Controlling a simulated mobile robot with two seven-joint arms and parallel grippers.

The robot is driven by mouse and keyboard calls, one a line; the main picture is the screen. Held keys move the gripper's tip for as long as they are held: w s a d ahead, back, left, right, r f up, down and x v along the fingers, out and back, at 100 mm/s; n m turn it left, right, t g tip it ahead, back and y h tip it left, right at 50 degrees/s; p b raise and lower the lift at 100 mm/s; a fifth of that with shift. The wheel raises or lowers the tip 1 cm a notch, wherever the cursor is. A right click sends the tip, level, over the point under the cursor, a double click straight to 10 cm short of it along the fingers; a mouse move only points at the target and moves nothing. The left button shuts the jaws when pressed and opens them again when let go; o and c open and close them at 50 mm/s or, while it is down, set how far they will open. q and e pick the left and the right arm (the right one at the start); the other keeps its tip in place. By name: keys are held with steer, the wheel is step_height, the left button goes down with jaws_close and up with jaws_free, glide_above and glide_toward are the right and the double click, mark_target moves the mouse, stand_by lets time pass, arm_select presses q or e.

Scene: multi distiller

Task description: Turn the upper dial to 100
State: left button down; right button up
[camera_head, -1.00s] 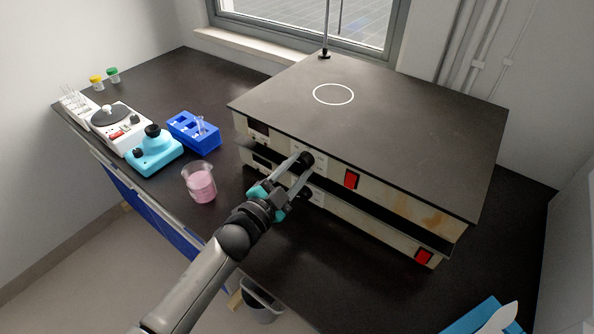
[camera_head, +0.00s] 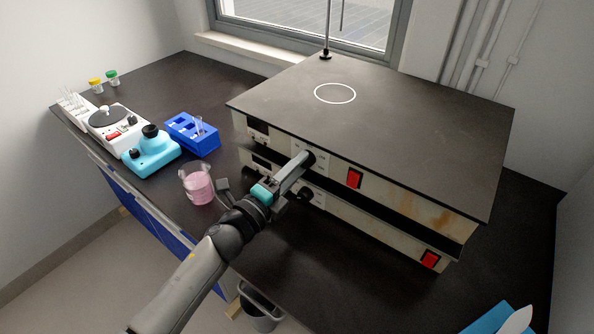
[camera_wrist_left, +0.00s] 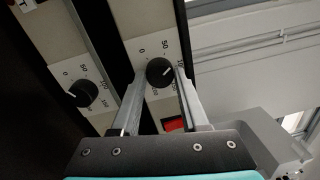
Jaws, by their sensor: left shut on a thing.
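The upper dial (camera_wrist_left: 160,72) is a round black knob on the front panel of the upper heating unit (camera_head: 400,120). It shows in the left wrist view between the two grey fingers of my left gripper (camera_wrist_left: 163,80), which are shut on its sides. Numbers such as 0 and 50 are printed around it; I cannot read its exact setting. In the head view my left gripper (camera_head: 306,160) reaches the panel and covers most of this dial. The lower dial (camera_wrist_left: 84,93) is apart from the fingers. My right gripper is not in view.
The upper unit sits over a similar lower unit (camera_head: 370,215); each has a red switch, the upper one (camera_head: 355,179) right of the dial. A beaker of pink liquid (camera_head: 197,185) stands close to my left wrist. A blue rack (camera_head: 193,135) and a teal device (camera_head: 151,155) are farther left.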

arm_select(q)
steer(key=m+b, duration=0.1)
steer(key=m, duration=0.5)
steer(key=shift+a+m+g+b, duration=0.1)
steer(key=shift+m+g+b, duration=0.2)
steer(key=shift+m+b, duration=0.1)
stand_by(0.3)
steer(key=shift+c, duration=2.1)
jaws_free()
steer(key=v, duration=1.5)
steer(key=shift+f+b, duration=0.15)
steer(key=shift+b, duration=0.25)
steer(key=shift+a, duration=0.15)
